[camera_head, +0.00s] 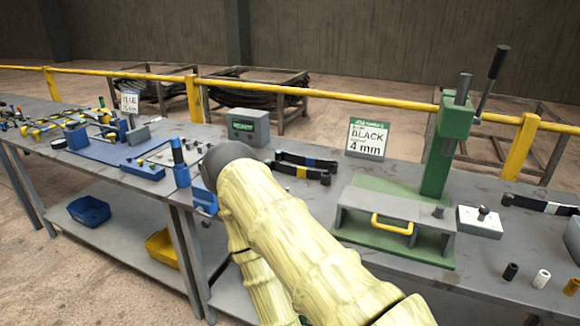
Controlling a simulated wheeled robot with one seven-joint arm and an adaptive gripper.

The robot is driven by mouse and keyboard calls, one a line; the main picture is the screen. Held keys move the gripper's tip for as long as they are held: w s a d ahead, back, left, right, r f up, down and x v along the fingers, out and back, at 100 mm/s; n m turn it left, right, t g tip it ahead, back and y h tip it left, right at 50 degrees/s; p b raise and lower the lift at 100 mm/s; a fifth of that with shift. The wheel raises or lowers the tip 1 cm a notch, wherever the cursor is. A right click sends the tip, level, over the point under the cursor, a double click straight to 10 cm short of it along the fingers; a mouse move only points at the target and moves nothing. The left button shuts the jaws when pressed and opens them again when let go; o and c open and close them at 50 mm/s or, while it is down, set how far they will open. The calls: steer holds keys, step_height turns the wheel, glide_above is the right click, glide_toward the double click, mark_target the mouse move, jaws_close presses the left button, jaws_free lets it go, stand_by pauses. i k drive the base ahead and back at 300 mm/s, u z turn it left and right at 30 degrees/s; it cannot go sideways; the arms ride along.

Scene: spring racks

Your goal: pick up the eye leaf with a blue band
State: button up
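A dark eye leaf with a blue band (322,164) lies on the grey bench, just right of my arm's bend. A similar dark leaf with a yellow band (290,170) lies close in front of it. The left ends of both leaves are near or behind my arm. My arm, in a pale yellow sleeve with a dark rounded joint, rises from the bottom and covers the middle of the bench. My gripper does not show.
A green press (440,150) with a tall lever and a yellow-handled guard stands right of the leaves. Another banded leaf (530,204) lies at far right. Blue mats and tools fill the left.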

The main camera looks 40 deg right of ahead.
mark_target(331, 166)
steer(key=k, duration=0.2)
steer(key=z, duration=0.7)
